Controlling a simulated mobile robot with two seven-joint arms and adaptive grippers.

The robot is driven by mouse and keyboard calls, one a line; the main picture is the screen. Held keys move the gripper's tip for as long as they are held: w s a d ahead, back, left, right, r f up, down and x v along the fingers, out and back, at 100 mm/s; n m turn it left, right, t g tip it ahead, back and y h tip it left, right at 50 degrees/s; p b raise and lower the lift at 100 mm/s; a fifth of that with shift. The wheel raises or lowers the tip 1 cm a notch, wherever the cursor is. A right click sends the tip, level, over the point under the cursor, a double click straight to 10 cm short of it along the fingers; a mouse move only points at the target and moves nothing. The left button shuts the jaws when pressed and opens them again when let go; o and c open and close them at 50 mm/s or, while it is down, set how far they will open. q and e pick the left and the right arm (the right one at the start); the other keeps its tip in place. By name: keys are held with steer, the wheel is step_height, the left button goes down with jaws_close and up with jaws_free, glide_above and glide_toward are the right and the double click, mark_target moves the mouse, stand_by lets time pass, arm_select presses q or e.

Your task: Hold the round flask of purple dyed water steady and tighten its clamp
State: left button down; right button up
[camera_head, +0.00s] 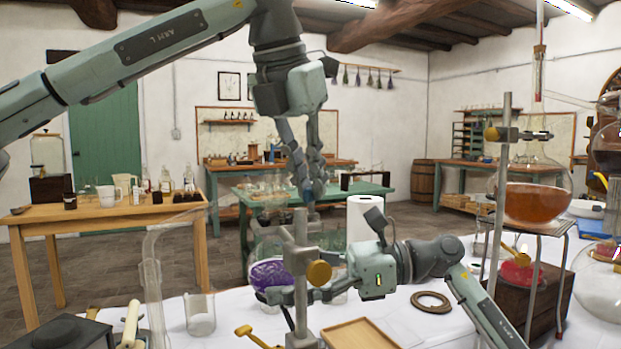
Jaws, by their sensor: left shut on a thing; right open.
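My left gripper (311,194) points down from above, beyond the top of the stand rod. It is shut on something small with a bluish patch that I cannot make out. My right gripper (272,296) comes in from the lower right. It is open low beside the flask and the rod; I cannot tell whether it touches either.
A wooden tray (360,335), a cork ring (431,301) and a glass beaker (200,315) lie around the flask. A large flask of orange liquid (537,203) stands in a frame at right. A tall glass tube (152,275) rises at left. A paper roll (362,215) stands behind.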

arm_select(q)
steer(key=shift+m+g+h, duration=0.4)
steer(key=shift+m+h, duration=0.1)
steer(key=shift+m, duration=1.2)
steer(key=c, duration=1.6)
jaws_free()
steer(key=shift+a+r, duration=0.1)
steer(key=shift+r, duration=0.05)
steer(key=v, duration=1.1)
steer(key=shift+r, duration=0.4)
steer(key=shift+a, duration=0.1)
arm_select(e)
steer(key=o, duration=0.5)
